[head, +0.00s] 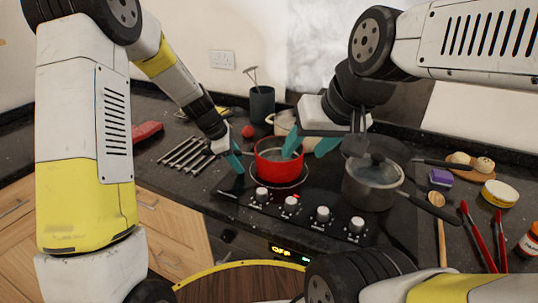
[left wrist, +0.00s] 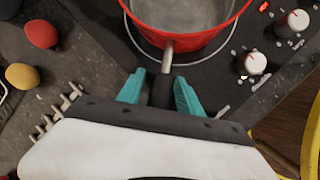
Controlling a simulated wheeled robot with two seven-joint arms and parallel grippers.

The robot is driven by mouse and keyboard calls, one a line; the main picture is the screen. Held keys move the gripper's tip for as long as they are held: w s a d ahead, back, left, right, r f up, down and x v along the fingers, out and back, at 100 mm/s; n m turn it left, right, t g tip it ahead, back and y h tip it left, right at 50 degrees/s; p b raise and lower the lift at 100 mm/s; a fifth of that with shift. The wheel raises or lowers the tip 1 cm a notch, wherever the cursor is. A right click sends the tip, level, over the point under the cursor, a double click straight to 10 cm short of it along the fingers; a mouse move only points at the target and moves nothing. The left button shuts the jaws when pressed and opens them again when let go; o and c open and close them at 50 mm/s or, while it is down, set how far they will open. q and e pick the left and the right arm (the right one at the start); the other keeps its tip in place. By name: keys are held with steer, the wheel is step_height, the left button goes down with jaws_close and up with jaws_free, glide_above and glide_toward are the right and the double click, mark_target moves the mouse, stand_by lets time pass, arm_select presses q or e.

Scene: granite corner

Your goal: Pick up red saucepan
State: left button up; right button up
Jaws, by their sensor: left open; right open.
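The red saucepan (head: 278,165) sits upright on the left front of the black hob, and its bowl also shows in the left wrist view (left wrist: 240,22). My left gripper (head: 235,162) is at the pan's left side. In the left wrist view, its open teal fingers (left wrist: 158,90) stand on either side of the pan's dark handle (left wrist: 161,92). Whether either finger touches the handle, I cannot tell. My right gripper (head: 310,143) is open above the back right of the red saucepan and shows no object between its fingers.
A grey lidded saucepan (head: 372,184) stands on the hob at right, its handle pointing front right. A cream pot (head: 284,122) is behind the red pan. A metal rack (head: 186,154) lies left. Control knobs (head: 322,214) line the hob front. Red-handled tools (head: 476,235) lie far right.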

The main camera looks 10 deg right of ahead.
arm_select(q)
steer(key=shift+f, duration=0.1)
jaws_close()
stand_by(1.5)
